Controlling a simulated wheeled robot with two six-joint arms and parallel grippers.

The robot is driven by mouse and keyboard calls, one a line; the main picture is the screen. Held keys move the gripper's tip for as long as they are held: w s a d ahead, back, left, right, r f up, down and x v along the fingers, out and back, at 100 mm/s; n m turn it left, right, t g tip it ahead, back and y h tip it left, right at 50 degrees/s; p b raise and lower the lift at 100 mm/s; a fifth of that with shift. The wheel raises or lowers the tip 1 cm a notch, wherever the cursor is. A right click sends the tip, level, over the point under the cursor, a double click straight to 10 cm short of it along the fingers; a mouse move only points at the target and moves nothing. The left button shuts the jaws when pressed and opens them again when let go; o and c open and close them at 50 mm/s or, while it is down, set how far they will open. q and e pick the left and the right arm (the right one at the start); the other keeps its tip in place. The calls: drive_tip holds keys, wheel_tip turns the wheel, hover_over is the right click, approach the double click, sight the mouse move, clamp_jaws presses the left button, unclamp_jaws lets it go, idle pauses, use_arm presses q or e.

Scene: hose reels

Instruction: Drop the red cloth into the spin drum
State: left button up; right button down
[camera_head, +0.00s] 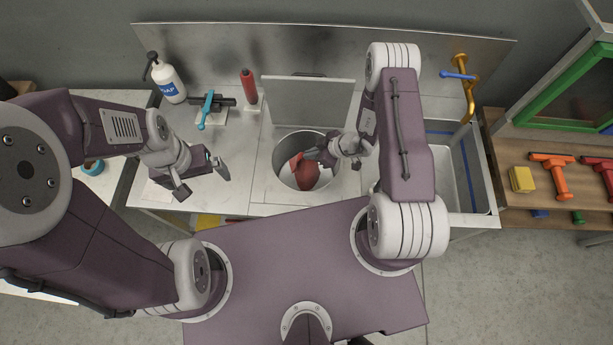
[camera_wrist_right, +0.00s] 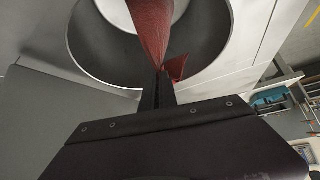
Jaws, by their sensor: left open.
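The red cloth (camera_head: 307,172) hangs from my right gripper (camera_head: 326,152) at the mouth of the spin drum (camera_head: 283,152). In the right wrist view, the right gripper (camera_wrist_right: 162,88) is shut on the cloth (camera_wrist_right: 151,30), which hangs within the outline of the round drum opening (camera_wrist_right: 205,60). How deep the cloth reaches is hard to tell. The drum's grey lid (camera_head: 308,100) stands raised behind it. My left gripper (camera_head: 203,180) is open and empty, above the counter left of the drum.
A sink (camera_head: 458,170) with a yellow tap (camera_head: 467,85) lies to the right. A wooden bench (camera_head: 535,195) holds a yellow sponge (camera_head: 521,179) and squeegees (camera_head: 553,172).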

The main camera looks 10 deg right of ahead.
drive_tip(key=shift+w+a, duration=0.1)
drive_tip(key=shift+a, duration=0.05)
drive_tip(key=c, duration=1.8)
unclamp_jaws()
drive_tip(key=shift+o, duration=1.1)
drive_tip(key=o, duration=1.3)
wheel_tip(320, 180, up, 6)
drive_tip(key=s+d+g+h+p, duration=0.1)
drive_tip(key=d+g+h+p, duration=0.1)
drive_tip(key=p, duration=0.9)
drive_tip(key=shift+s+g+h, duration=0.2)
drive_tip(key=shift+g+h, duration=0.1)
drive_tip(key=shift+h, duration=0.6)
